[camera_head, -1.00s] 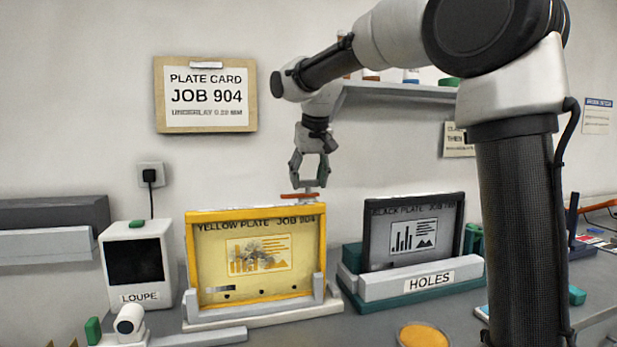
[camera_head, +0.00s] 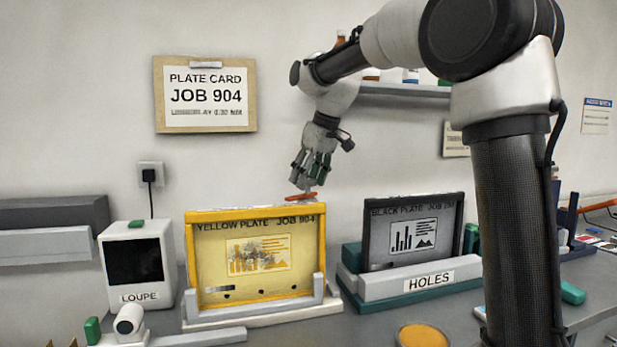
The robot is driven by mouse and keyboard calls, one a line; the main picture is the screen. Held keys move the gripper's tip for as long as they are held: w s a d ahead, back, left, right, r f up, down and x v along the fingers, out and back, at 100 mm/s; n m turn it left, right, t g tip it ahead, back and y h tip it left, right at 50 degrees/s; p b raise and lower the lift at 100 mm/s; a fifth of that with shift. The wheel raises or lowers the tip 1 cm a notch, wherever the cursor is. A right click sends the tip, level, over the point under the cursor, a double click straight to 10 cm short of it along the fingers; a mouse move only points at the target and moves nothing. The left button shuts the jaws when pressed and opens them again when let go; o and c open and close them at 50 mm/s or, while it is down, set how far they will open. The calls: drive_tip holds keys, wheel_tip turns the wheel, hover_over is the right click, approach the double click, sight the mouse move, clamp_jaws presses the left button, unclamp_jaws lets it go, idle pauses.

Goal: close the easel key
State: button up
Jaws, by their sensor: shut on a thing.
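The easel key is a small flat red-orange bar (camera_head: 297,198) at the top right edge of the yellow plate's easel. The yellow plate (camera_head: 215,250) stands upright in its yellow frame on a pale base (camera_head: 262,317). My gripper (camera_head: 307,187) points down just above the bar, turned and slightly tilted. Its fingers are shut on the upper part of the key, and the grip itself is small and partly hidden by the fingers.
A white loupe box (camera_head: 155,230) stands to the left. A shelf (camera_head: 400,88) is on the wall behind my arm. An amber dish (camera_head: 422,335) sits at the front.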

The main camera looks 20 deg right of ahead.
drive_tip(key=n+g+y, duration=0.1)
drive_tip(key=n, duration=0.2)
drive_tip(key=n+g, duration=0.1)
drive_tip(key=n, duration=0.2)
drive_tip(key=shift+w+d+n+y, duration=0.15)
drive_tip(key=shift+n+y, duration=0.15)
drive_tip(key=shift+y, duration=0.1)
drive_tip(key=n+g, duration=0.2)
drive_tip(key=n, duration=0.3)
drive_tip(key=shift+w, duration=0.1)
drive_tip(key=shift+n, duration=0.3)
drive_tip(key=o, duration=1.5)
drive_tip(key=shift+c, duration=0.2)
drive_tip(key=v, duration=1.2)
drive_tip(key=shift+d, duration=0.25)
